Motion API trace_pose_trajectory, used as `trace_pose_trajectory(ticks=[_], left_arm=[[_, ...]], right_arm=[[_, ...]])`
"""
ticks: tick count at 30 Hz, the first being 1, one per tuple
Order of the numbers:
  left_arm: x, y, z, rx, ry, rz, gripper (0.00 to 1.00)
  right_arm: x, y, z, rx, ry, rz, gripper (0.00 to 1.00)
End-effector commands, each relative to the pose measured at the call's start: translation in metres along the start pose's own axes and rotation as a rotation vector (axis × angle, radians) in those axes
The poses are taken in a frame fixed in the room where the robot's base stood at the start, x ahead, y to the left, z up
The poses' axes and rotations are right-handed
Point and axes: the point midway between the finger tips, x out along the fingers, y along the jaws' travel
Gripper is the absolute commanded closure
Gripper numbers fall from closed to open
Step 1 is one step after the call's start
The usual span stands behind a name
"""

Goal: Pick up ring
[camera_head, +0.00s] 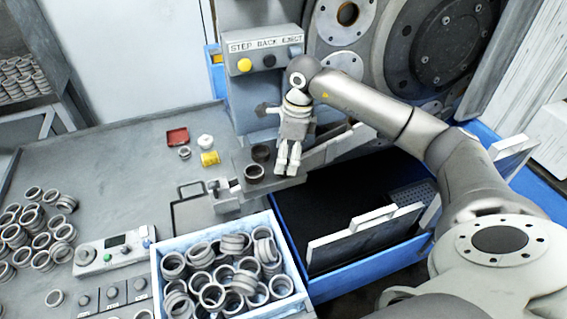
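My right gripper (288,172) hangs from the arm that comes in from the right and points down beside the machine. Its two fingertips look close together, and no ring shows between them. Whether it is open or shut is unclear from this angle. A dark ring (254,173) lies on the machine's ledge just left of the fingertips, apart from them. A second dark ring (261,153) lies behind it. Many grey rings (212,295) fill a blue-white box (157,278) at the front. More loose rings (42,241) lie on the table at left. My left gripper is not in view.
The grinder (345,65) with its button panel (268,62) stands at the back. A blue-rimmed trough (365,268) with upright plates lies right of the box. A control box (115,252) sits at front left. A red tray (177,137) and yellow item (210,158) lie on the grey table (110,175).

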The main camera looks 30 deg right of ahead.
Motion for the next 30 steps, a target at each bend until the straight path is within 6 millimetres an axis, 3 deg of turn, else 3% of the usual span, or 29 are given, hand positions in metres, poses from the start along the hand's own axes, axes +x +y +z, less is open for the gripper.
trace_pose_trajectory(ticks=[1,5,14,27,30], left_arm=[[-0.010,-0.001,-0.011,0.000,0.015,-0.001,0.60],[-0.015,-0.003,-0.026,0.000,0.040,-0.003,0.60],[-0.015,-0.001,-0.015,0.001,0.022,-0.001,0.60],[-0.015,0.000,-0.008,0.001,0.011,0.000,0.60],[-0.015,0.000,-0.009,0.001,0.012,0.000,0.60]], right_arm=[[0.003,0.001,0.002,0.000,0.002,0.003,0.29],[0.021,0.001,0.001,0.000,0.002,0.002,0.29],[0.029,0.000,0.002,-0.001,-0.001,-0.001,0.29],[0.028,0.000,0.002,0.000,-0.001,-0.002,0.81],[0.028,0.000,0.001,0.000,-0.001,-0.002,0.81]])
